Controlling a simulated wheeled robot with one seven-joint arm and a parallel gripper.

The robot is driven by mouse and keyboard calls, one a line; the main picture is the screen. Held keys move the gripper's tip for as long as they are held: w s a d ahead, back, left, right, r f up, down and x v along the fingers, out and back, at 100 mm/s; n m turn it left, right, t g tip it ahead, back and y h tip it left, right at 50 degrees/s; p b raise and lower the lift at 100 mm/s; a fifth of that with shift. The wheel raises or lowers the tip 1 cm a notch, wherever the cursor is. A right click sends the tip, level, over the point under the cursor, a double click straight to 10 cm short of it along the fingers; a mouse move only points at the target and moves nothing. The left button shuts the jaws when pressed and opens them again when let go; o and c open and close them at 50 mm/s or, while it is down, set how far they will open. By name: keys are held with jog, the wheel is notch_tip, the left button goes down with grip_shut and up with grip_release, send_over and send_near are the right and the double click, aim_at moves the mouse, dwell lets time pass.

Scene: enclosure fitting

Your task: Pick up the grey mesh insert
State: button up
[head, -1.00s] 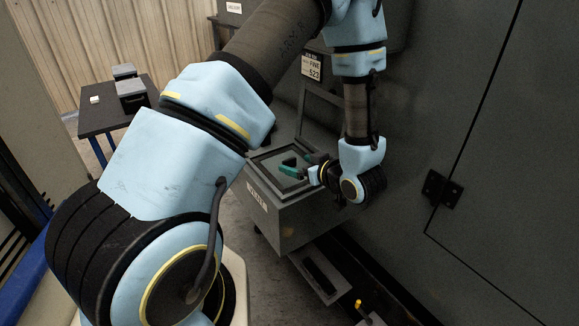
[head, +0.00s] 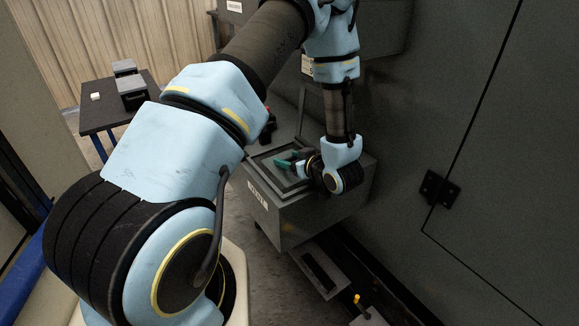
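A grey box (head: 283,220) with a white label stands on the floor beside the large dark cabinet. Its top has a square, stepped frame (head: 262,168) with a grey surface inside. This may be the grey mesh insert, but I cannot make out any mesh. My gripper (head: 284,164), with teal fingers, is over this framed top and reaches in from the right. The gap between the fingers is too small to read, and I see nothing clearly held. My gripper and wrist hide part of the top.
The dark cabinet wall (head: 480,120) with a hinge (head: 439,189) fills the right side. A dark table (head: 105,112) with small grey boxes stands at the back left. A grey tray-like part (head: 320,273) lies low in front of the box.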

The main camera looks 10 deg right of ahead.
grip_shut()
dwell(0.3)
